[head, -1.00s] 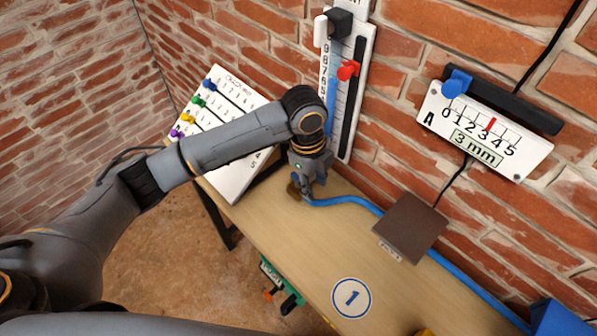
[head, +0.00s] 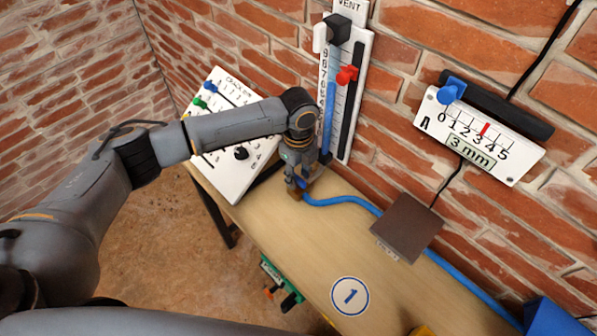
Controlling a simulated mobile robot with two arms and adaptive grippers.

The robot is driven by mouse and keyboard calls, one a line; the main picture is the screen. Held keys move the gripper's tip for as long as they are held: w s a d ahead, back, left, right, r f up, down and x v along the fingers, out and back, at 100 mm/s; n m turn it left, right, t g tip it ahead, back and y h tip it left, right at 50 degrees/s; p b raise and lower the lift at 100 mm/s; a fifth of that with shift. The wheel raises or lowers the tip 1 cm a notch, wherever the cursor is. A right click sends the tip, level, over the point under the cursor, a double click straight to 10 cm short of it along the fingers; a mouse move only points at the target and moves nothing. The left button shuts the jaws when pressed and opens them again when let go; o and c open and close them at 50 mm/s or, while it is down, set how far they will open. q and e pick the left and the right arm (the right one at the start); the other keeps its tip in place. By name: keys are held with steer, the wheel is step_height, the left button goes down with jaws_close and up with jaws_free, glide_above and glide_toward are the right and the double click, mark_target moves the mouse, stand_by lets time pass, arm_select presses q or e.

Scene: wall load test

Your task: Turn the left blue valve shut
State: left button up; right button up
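My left gripper (head: 297,178) points down at the left end of the blue hose (head: 345,201), at the back of the table by the brick wall. A small blue piece, apparently the left blue valve's handle (head: 304,183), shows right at the fingertips. A brown fitting (head: 295,194) sits just below it. The fingers are small and partly hidden by the wrist, so I cannot tell whether they are open or shut on the handle. How far the valve is turned cannot be seen. My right gripper is out of view.
A tall white gauge (head: 346,110) with a red pointer stands close behind my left wrist. A white slider board (head: 232,170) lies under my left forearm. A brown plate (head: 407,228) and a 3 mm crack gauge (head: 478,135) are to the right. The table front (head: 300,235) is clear.

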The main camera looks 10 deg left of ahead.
arm_select(q)
steer(key=shift+c, duration=0.4)
jaws_close()
